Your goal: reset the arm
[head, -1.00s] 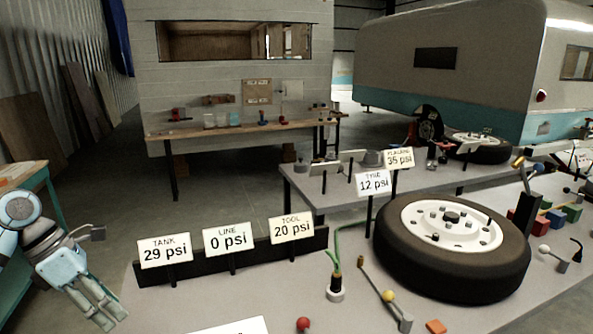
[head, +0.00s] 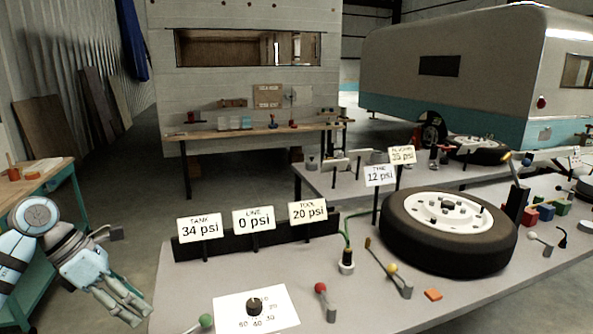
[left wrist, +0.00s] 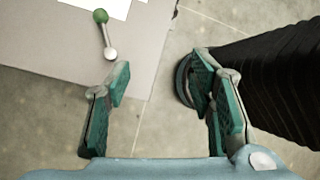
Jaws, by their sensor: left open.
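My left gripper (head: 134,308) is at the lower left of the head view, off the left edge of the grey workbench. It is open and empty. In the left wrist view its two green-padded fingers (left wrist: 165,95) stand apart above the concrete floor, with the bench corner beyond them. A green-knobbed lever (left wrist: 104,35) on the bench shows there, apart from the fingers; its green knob (head: 206,321) also shows in the head view. My right gripper is not in view.
The grey bench (head: 190,280) holds a dial card (head: 283,306), a red-knobbed lever (head: 320,289), a yellow-knobbed lever (head: 393,271) and a tyre (head: 400,240). Signs read TANK 34 psi (head: 200,227), LINE 0 psi (head: 253,219) and TOOL 20 psi (head: 307,211). A teal-legged table (head: 60,172) stands at left.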

